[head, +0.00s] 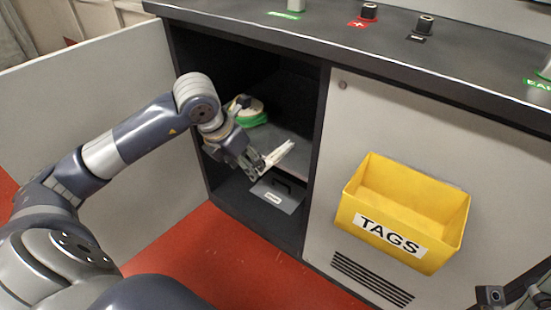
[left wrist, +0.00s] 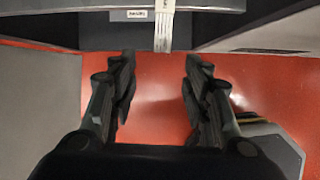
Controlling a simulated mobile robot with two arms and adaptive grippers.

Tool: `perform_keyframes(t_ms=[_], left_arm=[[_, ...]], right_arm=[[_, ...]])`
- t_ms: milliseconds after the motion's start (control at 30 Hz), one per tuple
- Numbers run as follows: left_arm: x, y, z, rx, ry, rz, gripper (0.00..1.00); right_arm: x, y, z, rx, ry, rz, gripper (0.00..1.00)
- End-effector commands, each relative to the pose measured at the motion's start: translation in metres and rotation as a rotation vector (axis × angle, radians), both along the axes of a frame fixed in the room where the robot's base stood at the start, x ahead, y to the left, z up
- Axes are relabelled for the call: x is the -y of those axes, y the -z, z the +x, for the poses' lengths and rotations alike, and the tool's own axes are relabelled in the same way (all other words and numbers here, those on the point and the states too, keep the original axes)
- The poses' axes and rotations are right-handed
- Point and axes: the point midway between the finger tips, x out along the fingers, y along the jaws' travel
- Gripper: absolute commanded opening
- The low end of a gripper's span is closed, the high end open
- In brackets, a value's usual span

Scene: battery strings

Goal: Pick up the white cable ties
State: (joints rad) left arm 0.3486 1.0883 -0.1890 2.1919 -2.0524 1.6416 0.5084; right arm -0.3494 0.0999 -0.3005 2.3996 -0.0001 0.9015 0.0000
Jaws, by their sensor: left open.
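The white cable ties (head: 279,154) lie as a narrow bundle on the shelf inside the open cabinet, sticking out past its front edge. In the left wrist view, the ties (left wrist: 164,25) hang over the edge at the top, ahead of the gap between the fingers. My left gripper (head: 255,168) is open and empty, just in front of the shelf edge. Its two fingers (left wrist: 160,60) are apart, with red floor between them. Part of my right gripper (head: 512,297) shows at the bottom right corner; its jaws are not clear.
A grey labelled box (head: 277,194) stands below the shelf. The open cabinet door (head: 90,110) is at left. A yellow TAGS bin (head: 400,215) hangs on the right panel.

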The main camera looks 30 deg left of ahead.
Motion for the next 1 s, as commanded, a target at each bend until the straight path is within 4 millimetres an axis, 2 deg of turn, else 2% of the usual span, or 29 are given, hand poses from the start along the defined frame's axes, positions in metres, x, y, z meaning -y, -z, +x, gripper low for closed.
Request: perform_keyframes(t_ms=[233, 367, 667, 867, 1000], left_arm=[[0.007, 0.023, 0.025, 0.0, 0.001, -0.004, 0.44], [0.007, 0.038, 0.03, -0.001, 0.0, -0.002, 0.44], [0.006, 0.041, 0.032, -0.001, 0.0, 0.0, 0.44], [0.006, 0.041, 0.032, -0.001, 0.0, 0.0, 0.01], [0.006, 0.041, 0.032, -0.001, 0.0, 0.0, 0.0]], right_arm=[[0.0, 0.014, 0.0, -0.001, 0.0, 0.0, 0.4], [0.0, 0.019, 0.001, 0.0, 0.001, -0.002, 0.4], [-0.001, 0.016, 0.001, 0.011, 0.0, -0.003, 0.4], [0.0, 0.015, 0.001, 0.012, 0.0, -0.002, 0.4], [0.0, 0.015, 0.001, 0.012, 0.0, -0.002, 0.4]])
